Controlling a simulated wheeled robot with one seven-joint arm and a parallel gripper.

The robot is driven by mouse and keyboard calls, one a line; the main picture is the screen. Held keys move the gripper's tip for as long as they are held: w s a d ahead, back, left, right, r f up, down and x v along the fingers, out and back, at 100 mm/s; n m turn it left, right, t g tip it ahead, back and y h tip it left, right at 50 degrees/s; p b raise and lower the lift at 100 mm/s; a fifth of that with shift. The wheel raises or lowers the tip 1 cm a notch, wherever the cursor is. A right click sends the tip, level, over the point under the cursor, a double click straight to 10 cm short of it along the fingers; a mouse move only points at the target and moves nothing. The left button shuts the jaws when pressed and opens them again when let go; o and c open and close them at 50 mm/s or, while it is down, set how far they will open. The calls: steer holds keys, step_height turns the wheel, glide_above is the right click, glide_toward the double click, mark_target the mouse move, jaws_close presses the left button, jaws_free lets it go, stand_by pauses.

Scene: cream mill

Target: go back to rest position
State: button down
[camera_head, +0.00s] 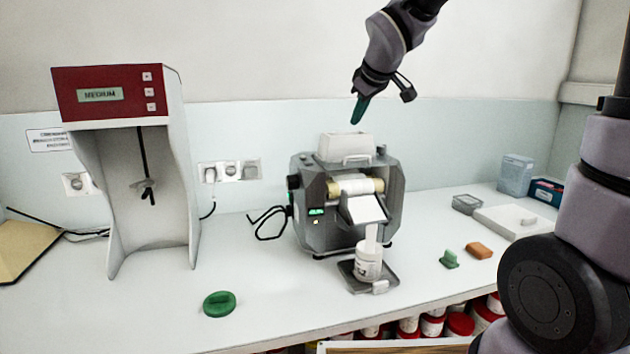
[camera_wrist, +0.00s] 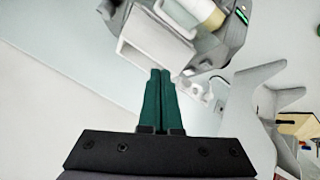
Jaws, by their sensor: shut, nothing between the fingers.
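My gripper (camera_head: 357,110) is in the air above the grey roller mill (camera_head: 322,225), pointing down over its white hopper (camera_head: 346,146). Its green fingers are shut together with nothing between them, as the wrist view (camera_wrist: 161,72) shows. In the wrist view the hopper (camera_wrist: 150,38) lies just beyond the fingertips. In the head view there is a gap between the fingertips and the hopper. A white jar (camera_head: 368,262) stands under the mill's white chute (camera_head: 366,208), on a grey plate (camera_head: 350,268).
A red-topped mixer stand (camera_head: 112,95) is at the left. A green lid (camera_head: 219,304) lies at the front. A green piece (camera_head: 449,259), an orange block (camera_head: 479,250) and a white board (camera_head: 500,220) lie right of the mill. Red-lidded jars (camera_head: 460,323) sit below the bench edge.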

steer(key=s+d+r+m, duration=0.1)
steer(key=s+d+m, duration=0.5)
steer(key=s, duration=0.5)
steer(key=s+d+m+g, duration=0.1)
steer(key=s+d+m, duration=0.6)
steer(key=s+d, duration=0.2)
steer(key=shift+s+r+m, duration=0.3)
steer(key=shift+s+r, duration=0.05)
steer(key=shift+s, duration=0.7)
